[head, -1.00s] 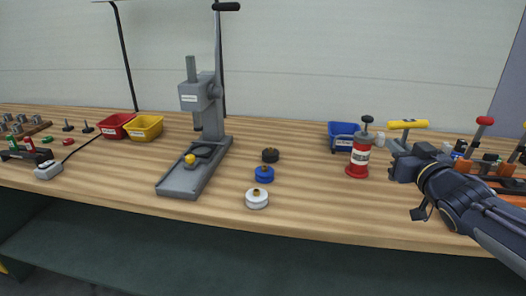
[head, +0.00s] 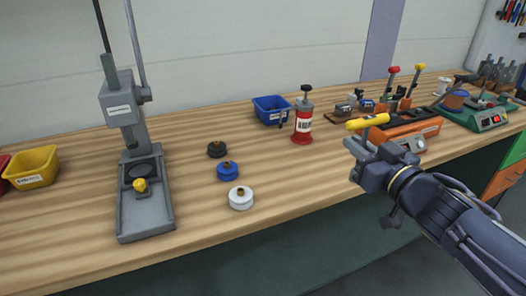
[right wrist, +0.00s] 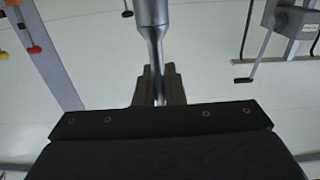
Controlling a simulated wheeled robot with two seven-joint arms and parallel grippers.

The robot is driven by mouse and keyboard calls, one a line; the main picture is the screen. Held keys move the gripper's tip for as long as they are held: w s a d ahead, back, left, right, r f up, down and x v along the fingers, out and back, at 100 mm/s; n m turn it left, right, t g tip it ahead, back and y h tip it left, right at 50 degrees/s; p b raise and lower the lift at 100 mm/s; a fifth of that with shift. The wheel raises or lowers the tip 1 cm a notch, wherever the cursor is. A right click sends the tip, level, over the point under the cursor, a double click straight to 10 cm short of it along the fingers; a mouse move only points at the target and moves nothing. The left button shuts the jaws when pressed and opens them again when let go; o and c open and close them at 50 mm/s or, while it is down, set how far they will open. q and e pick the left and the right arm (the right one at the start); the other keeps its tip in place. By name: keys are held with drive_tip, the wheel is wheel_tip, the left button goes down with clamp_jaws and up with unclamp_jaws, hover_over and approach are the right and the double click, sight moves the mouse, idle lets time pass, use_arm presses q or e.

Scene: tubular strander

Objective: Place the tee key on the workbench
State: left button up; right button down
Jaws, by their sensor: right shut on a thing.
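The tee key (head: 367,121) has a yellow cross handle on a grey metal shaft. My right gripper (head: 362,150) is shut on its shaft and holds it with the handle up, in front of the orange-based unit. In the right wrist view the shaft (right wrist: 152,35) runs between the closed fingers (right wrist: 159,88). The wooden workbench (head: 295,182) lies behind and to the left of the gripper, and the key appears above its front part. How high the key is above the top is hard to tell. My left gripper is not in view.
A grey lever press (head: 145,213) stands at left. Black (head: 216,149), blue (head: 228,171) and white (head: 240,198) round pieces sit mid-bench. An orange-based unit (head: 400,137) is at right. Bare wood lies right of the white piece.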

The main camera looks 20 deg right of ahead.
drive_tip(key=w+f+b, duration=0.3)
drive_tip(key=w+f, duration=0.1)
drive_tip(key=w+f+b, duration=0.4)
drive_tip(key=w, duration=0.1)
drive_tip(key=w+f+b, duration=0.4)
drive_tip(key=w, duration=0.1)
drive_tip(key=shift+a+f, duration=0.25)
drive_tip(key=shift+a, duration=0.1)
drive_tip(key=shift+f+b, duration=0.25)
drive_tip(key=shift+b, duration=0.05)
drive_tip(key=shift+f, duration=0.1)
drive_tip(key=shift+f, duration=0.15)
drive_tip(key=c, duration=1.5)
unclamp_jaws()
